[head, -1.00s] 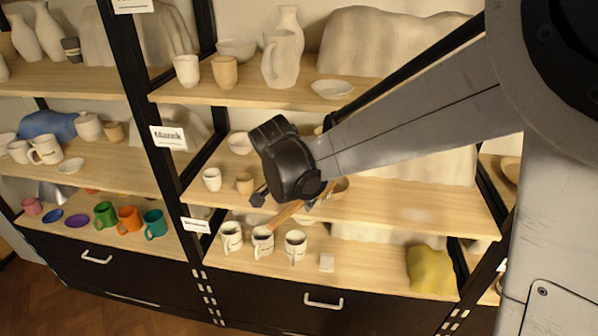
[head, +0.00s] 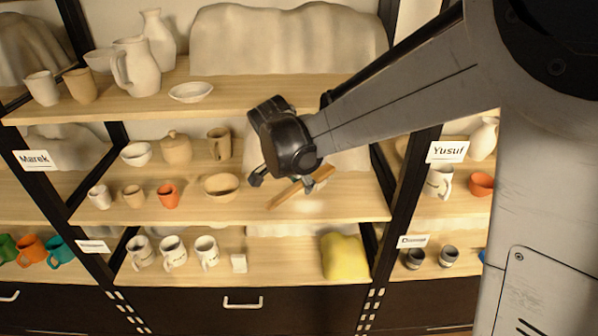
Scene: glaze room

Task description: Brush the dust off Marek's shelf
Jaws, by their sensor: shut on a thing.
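The "Marek" label (head: 35,160) is on the left post, level with the middle shelf (head: 350,200). I take this shelf as Marek's. It carries a white bowl (head: 136,154), a lidded jar (head: 174,148), a tan mug (head: 219,144), small cups, an orange cup (head: 168,196) and a tan bowl (head: 221,187). A faint pale patch, possibly dust, shows on its right part (head: 322,209). My gripper (head: 290,182) is shut on a wooden-handled tool, likely the brush (head: 288,195), in front of this shelf, right of the tan bowl. The tool's far end is partly hidden; contact with the shelf cannot be told.
The shelf above holds a jug (head: 135,68), a vase (head: 158,40) and a dish (head: 191,92). Below are several mugs (head: 173,252), a white block (head: 239,263) and a yellow lump (head: 344,257). The right post bears a "Yusuf" label (head: 447,151). The middle shelf's right part is clear of pots.

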